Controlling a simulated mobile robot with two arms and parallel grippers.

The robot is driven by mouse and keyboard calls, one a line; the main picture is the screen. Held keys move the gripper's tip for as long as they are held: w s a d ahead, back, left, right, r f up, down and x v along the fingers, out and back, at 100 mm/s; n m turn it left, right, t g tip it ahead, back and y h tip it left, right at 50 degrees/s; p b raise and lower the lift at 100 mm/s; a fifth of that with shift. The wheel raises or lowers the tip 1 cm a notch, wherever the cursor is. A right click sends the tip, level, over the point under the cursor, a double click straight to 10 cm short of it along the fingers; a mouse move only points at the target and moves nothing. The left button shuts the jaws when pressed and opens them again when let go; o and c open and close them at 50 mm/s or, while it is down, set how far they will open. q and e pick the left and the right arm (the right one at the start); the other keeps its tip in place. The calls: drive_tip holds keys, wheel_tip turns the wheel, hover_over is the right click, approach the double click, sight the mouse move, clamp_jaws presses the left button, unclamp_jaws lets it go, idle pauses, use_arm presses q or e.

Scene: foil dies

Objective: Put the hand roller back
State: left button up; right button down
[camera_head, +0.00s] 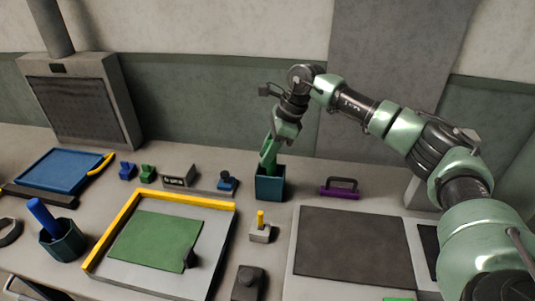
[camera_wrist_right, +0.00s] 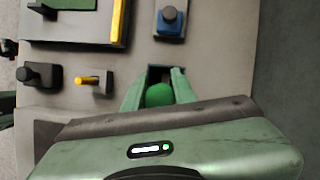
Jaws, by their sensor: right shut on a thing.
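My right gripper (camera_head: 269,160) points down at the teal square holder (camera_head: 270,190) in the head view. In the right wrist view its fingers (camera_wrist_right: 158,90) are shut on a green rounded handle end (camera_wrist_right: 158,96), which I take to be the hand roller's. The fingers and the rest of the tool hide each other, so its roller end does not show. The holder's dark opening (camera_wrist_right: 158,74) shows just beyond the handle. The gripper tips are at the holder's mouth; I cannot tell how deep the tool sits. My left gripper is not in view.
A yellow-edged board with a green sheet (camera_head: 155,238) lies front left. A yellow-pegged block (camera_head: 260,230) stands in front.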

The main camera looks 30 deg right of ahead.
drive_tip(key=shift+s+a+f, duration=0.1)
drive_tip(key=shift+s+f, duration=0.1)
drive_tip(key=shift+f, duration=0.3)
drive_tip(key=c, duration=1.4)
unclamp_jaws()
drive_tip(key=shift+c, duration=0.2)
drive_tip(key=o, duration=0.4)
drive_tip(key=shift+w+f, duration=0.1)
drive_tip(key=shift+w, duration=0.3)
drive_tip(key=shift+s, duration=0.15)
drive_tip(key=b+v, duration=0.1)
drive_tip(key=v, duration=0.7)
